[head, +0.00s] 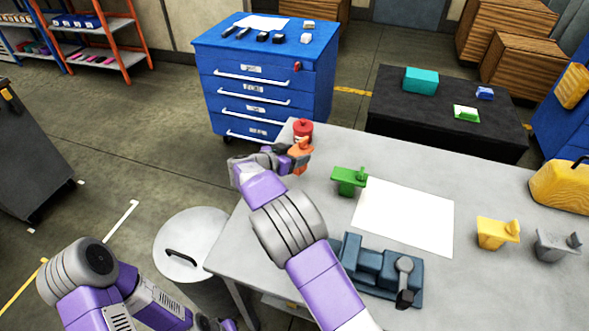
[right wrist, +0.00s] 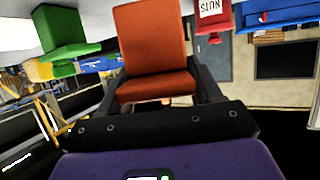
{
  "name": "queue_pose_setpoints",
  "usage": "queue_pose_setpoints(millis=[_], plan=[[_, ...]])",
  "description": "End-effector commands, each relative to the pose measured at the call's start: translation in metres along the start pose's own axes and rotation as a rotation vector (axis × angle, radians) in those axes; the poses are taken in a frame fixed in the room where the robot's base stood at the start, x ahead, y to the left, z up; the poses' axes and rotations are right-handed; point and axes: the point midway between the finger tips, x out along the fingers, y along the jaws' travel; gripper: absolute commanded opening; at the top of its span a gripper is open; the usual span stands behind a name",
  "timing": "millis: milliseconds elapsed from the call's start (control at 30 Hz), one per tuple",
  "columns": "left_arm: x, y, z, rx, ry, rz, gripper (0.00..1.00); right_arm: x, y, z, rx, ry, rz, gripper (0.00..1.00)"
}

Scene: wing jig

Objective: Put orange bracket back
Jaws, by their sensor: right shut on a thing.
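The orange bracket (head: 302,146) is at the far left corner of the grey table, at the tip of my right arm. My right gripper (head: 296,158) is shut on it. In the right wrist view the orange bracket (right wrist: 154,50) fills the space between the two dark fingers (right wrist: 160,96), its broad face towards the camera. I cannot tell whether its base touches the table. My left arm is at the lower left of the head view, and its gripper does not show.
A red can (head: 303,127) marked NUTS stands just behind the bracket. A green bracket (head: 348,180), a white sheet (head: 404,217), a blue fixture (head: 352,260), a yellow bracket (head: 492,234) and a grey bracket (head: 556,246) are on the table (head: 330,215). A lidded bin (head: 190,240) stands left.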

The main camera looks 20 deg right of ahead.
Motion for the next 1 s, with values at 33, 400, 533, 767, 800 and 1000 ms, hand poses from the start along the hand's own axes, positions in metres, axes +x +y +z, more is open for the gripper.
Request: queue_pose_setpoints(millis=[33,400,533,767,800,1000], plan=[[0.001,0.000,0.000,0.000,0.000,0.000,0.00,0.002,0.000,0.004,-0.001,0.001,0.000,0.14],[0.011,-0.004,0.000,0.000,0.000,0.000,0.00,0.019,0.000,0.045,0.001,0.001,-0.001,0.14],[0.010,-0.004,0.000,0.000,0.000,0.000,0.00,0.018,0.000,0.044,0.001,0.001,-0.001,0.14],[0.015,-0.006,-0.001,0.000,0.000,0.000,0.00,0.020,0.000,0.048,0.001,-0.001,-0.001,0.65],[0.014,-0.005,-0.001,0.000,0.000,0.000,0.00,0.019,0.000,0.047,0.001,-0.001,-0.001,0.72],[0.014,-0.005,-0.001,0.000,0.000,0.000,0.00,0.019,0.000,0.046,0.001,-0.001,0.000,0.90]])
